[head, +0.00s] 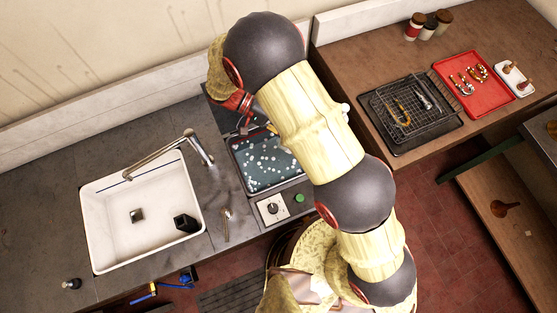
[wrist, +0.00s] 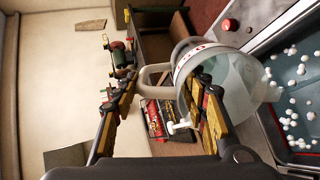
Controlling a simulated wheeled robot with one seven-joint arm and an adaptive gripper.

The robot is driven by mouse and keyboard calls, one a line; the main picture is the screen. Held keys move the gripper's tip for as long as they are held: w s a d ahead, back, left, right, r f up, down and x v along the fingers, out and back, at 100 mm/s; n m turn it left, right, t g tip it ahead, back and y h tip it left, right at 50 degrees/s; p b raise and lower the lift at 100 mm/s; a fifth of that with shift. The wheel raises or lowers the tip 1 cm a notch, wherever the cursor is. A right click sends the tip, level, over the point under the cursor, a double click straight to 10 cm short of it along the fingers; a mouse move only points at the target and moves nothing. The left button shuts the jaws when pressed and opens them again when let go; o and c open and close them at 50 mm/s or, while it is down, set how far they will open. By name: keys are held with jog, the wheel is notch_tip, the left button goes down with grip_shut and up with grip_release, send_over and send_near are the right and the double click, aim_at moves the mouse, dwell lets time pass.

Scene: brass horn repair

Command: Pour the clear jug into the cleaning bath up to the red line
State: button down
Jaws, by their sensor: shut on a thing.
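The clear jug (wrist: 235,95) shows in the wrist view, with a pale handle, red marks on a white band near one end, and see-through walls. My gripper (wrist: 165,82) is shut on the jug at its handle side. I cannot tell the jug's exact tilt or liquid level. The cleaning bath (head: 236,172) is a dark-rimmed tank of teal liquid with many white floating balls. It also shows at the right of the wrist view (wrist: 258,112), beside the jug. In the head view my arm hides the jug and part of the bath.
A white sink (head: 120,220) with a tap (head: 180,145) is left of the bath. A control dial (head: 272,208) and green button (head: 299,198) sit at its front. On the right bench are a wire rack (head: 410,105), a red tray (head: 490,100) and small jars (head: 428,28).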

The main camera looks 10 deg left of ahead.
jog(key=shift+a+r, duration=0.1)
jog(key=shift+a, duration=0.05)
jog(key=shift+w+a+r+h, duration=0.1)
jog(key=shift+a+r+h, duration=0.05)
jog(key=shift+h, duration=0.15)
jog(key=shift+a, duration=0.1)
dwell(0.7)
dwell(0.3)
